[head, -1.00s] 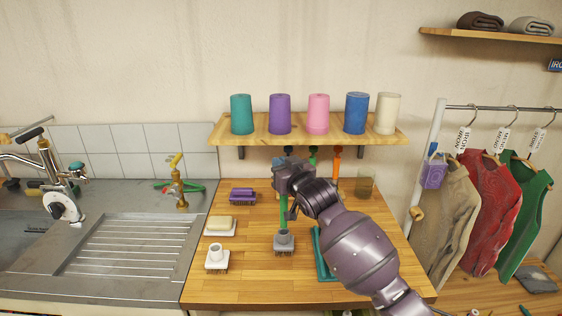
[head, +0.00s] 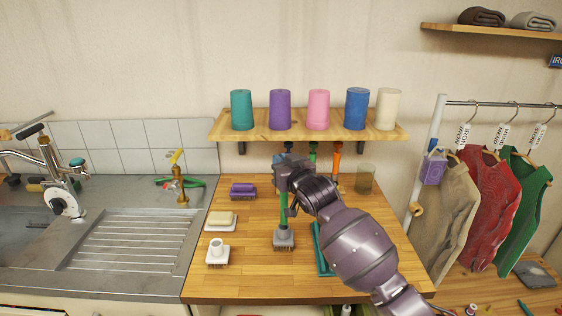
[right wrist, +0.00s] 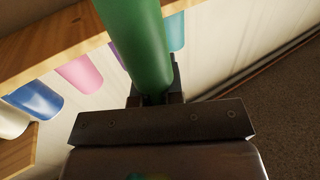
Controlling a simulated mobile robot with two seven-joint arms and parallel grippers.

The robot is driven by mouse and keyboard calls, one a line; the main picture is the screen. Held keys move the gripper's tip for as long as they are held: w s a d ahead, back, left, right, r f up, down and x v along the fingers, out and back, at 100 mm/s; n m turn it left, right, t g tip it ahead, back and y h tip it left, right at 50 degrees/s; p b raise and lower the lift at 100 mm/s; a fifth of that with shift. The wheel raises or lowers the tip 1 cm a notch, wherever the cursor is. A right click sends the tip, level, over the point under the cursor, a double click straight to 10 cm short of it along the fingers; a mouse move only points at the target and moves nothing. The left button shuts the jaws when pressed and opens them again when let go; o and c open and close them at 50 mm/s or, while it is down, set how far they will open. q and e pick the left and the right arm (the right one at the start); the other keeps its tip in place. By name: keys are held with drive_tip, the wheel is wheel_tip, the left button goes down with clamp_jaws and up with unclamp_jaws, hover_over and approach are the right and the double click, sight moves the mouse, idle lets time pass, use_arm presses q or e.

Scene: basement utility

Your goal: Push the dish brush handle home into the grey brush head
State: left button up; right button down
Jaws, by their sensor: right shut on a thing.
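The green dish brush handle (head: 283,217) stands about upright in my right gripper (head: 285,190), which is shut on it. In the right wrist view the handle (right wrist: 140,45) runs up from between the jaws. The grey brush head (head: 284,241) sits bristles down on the wooden counter, directly below the handle. The handle's lower end meets the top of the head's socket in the head view; how deep it sits inside cannot be told. My left gripper is not in view.
A white brush head (head: 217,252), a soap bar on a dish (head: 221,221) and a purple brush (head: 243,191) are to the left. A teal tray (head: 322,262) lies close on the right. A shelf (head: 260,124) with several cups hangs behind.

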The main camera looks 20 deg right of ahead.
drive_tip(key=shift+p, duration=0.65)
idle(0.7)
drive_tip(key=shift+f+b, duration=1.25)
drive_tip(key=shift+f, duration=1.15)
drive_tip(key=c, duration=1.2)
unclamp_jaws()
drive_tip(key=shift+o, duration=0.2)
drive_tip(key=s+d, duration=0.2)
drive_tip(key=s, duration=0.8)
drive_tip(key=shift+s+b, duration=0.35)
drive_tip(key=shift+b, duration=0.05)
